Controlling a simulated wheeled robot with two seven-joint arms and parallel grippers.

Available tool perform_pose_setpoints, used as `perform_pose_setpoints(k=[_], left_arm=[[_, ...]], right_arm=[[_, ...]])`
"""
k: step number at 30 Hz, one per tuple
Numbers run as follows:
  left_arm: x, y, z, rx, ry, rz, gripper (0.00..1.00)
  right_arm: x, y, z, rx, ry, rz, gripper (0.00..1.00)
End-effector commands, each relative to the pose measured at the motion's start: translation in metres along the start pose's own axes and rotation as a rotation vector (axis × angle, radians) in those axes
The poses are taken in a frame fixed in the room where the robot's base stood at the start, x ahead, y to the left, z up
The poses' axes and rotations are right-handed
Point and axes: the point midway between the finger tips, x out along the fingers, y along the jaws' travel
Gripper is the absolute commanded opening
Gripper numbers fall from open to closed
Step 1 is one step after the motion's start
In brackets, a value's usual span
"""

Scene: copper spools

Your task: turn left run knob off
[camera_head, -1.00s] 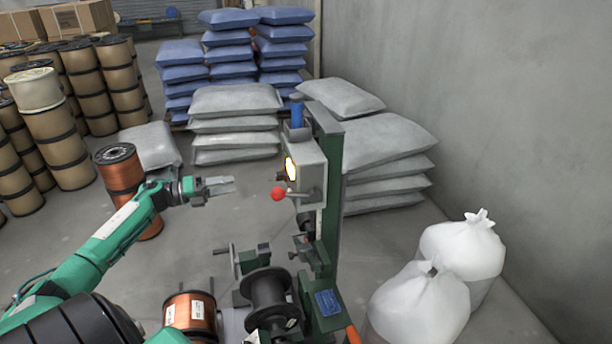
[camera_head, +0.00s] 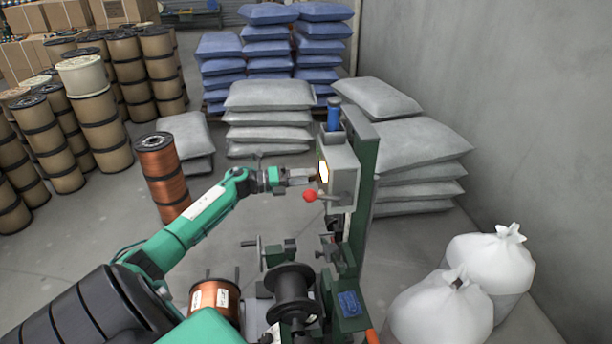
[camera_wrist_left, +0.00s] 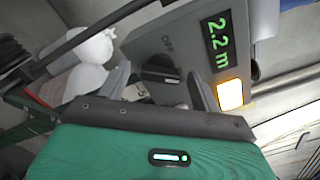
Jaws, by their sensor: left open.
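The run knob (camera_wrist_left: 160,70) is black and round and sits on the grey face of the control box in the left wrist view. The word OFF is printed beside it; another label below is partly hidden. My left gripper (camera_wrist_left: 159,82) is open, its two fingers on either side of the knob; I cannot tell whether they touch it. In the head view my left gripper (camera_head: 303,178) is at the left face of the grey control box (camera_head: 343,172), and the knob is hidden there.
A green display (camera_wrist_left: 215,43) reads 2.2 m, above a lit yellow lamp (camera_wrist_left: 230,94). A red-balled lever (camera_head: 310,195) sticks out just below my gripper. The box is on a green post (camera_head: 363,195). A dark spool (camera_head: 293,290) and a copper spool (camera_head: 215,300) are lower down.

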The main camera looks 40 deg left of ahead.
Motion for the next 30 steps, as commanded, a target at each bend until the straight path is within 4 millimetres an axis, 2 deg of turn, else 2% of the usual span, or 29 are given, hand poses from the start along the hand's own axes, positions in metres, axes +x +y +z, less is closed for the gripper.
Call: perform_pose_setpoints(k=[11, 18, 30], left_arm=[[0.0049, 0.0001, 0.0002, 0.001, 0.000, 0.001, 0.65], [0.0047, 0.0001, 0.0001, 0.000, 0.000, 0.000, 0.21], [0.0046, -0.0002, 0.0003, -0.068, 0.001, 0.001, 0.21]], right_arm=[[0.0006, -0.0023, 0.0033, 0.001, -0.002, -0.003, 0.36], [0.0001, -0.0058, 0.0008, 0.002, 0.000, -0.006, 0.36], [-0.0026, -0.0061, 0.0005, 0.002, 0.004, -0.007, 0.36]])
